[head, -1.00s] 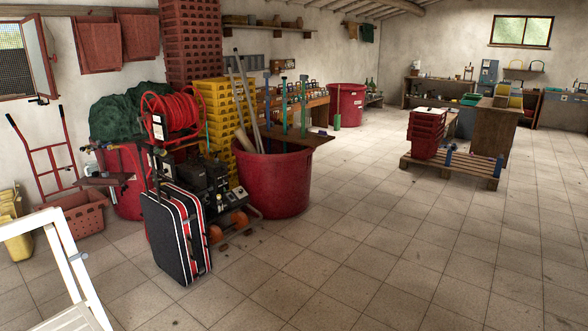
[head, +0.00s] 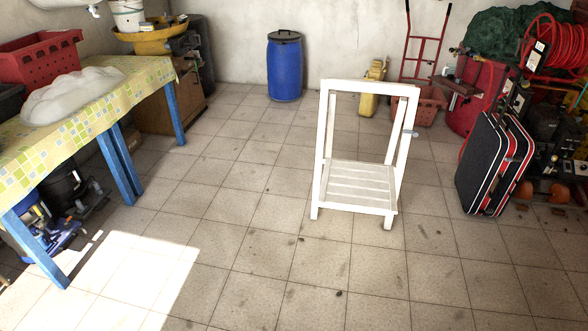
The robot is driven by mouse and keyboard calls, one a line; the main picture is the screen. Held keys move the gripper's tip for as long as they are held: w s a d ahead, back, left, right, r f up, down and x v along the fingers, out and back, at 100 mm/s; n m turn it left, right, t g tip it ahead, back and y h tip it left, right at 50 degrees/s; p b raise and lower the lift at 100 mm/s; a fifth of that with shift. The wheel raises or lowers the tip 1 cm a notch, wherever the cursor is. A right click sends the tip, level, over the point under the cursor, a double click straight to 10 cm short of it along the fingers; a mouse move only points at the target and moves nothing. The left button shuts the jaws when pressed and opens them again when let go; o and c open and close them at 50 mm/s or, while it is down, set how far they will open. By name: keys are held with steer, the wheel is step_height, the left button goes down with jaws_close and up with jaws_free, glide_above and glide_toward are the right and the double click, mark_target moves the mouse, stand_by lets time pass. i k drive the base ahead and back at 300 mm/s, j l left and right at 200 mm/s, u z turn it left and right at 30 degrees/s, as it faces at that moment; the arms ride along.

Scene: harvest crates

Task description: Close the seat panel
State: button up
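In the head view a white folding chair frame (head: 323,130) stands upright on the tiled floor, right of the middle. Its slatted seat panel (head: 357,187) lies low and roughly level between the legs. A small grey fitting (head: 410,134) sticks out at the right side of the frame. My gripper is not in view, and nothing touches the chair.
A blue-legged table (head: 122,162) with a checked cloth stands at the left. A blue barrel (head: 285,68) is by the back wall. A black suitcase (head: 484,165) and red hose reel (head: 553,45) are at the right. The floor around the chair is clear.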

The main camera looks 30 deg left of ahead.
mark_target(353, 186)
steer(key=u, duration=0.85)
steer(key=i+j+u, duration=0.6)
steer(key=i, duration=0.25)
steer(key=i+j+u, duration=0.3)
steer(key=i, duration=0.15)
steer(key=i+u, duration=0.3)
steer(key=i, duration=0.15)
